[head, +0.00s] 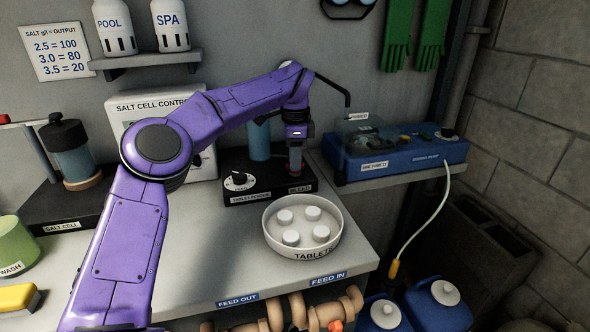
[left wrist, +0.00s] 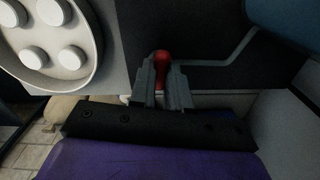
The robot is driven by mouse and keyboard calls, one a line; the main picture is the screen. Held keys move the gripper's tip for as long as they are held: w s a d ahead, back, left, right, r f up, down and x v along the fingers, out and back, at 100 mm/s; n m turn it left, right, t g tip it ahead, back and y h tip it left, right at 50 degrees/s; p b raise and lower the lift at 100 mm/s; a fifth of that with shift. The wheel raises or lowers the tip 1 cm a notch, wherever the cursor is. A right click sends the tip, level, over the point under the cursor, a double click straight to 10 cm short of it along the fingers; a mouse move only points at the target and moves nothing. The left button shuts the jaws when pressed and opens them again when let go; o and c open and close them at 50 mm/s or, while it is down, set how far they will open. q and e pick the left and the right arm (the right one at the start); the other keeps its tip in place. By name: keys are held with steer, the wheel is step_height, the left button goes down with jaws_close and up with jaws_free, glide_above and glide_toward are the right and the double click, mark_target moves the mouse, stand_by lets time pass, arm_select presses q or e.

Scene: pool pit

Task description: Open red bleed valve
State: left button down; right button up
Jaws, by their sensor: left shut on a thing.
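The red bleed valve handle (left wrist: 163,62) shows in the left wrist view between the two grey fingers of my left gripper (left wrist: 163,80). The fingers are closed on it, and its rounded red end stands out beyond them. In the head view my left gripper (head: 295,166) points down over the right part of a black feeder block (head: 268,187), just behind a "BLEED" label (head: 299,189). There the handle is mostly hidden by the gripper. My right gripper is not in view.
A round white tray (head: 270,240) with several white tablets stands in front of the block. A dial (head: 239,181) is on the block's left part, and a blue cylinder (head: 260,140) rises behind. A blue case (head: 400,152) lies to the right. Bare counter lies left of the tray.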

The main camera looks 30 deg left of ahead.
arm_select(q)
steer(key=shift+n+b, duration=1)
steer(key=shift+n, duration=0.2)
steer(key=shift+r, duration=0.1)
steer(key=c, duration=1.1)
jaws_free()
step_height(320, 180, up, 10)
steer(key=p, duration=0.5)
steer(key=shift+r, duration=0.25)
steer(key=shift+f, duration=0.1)
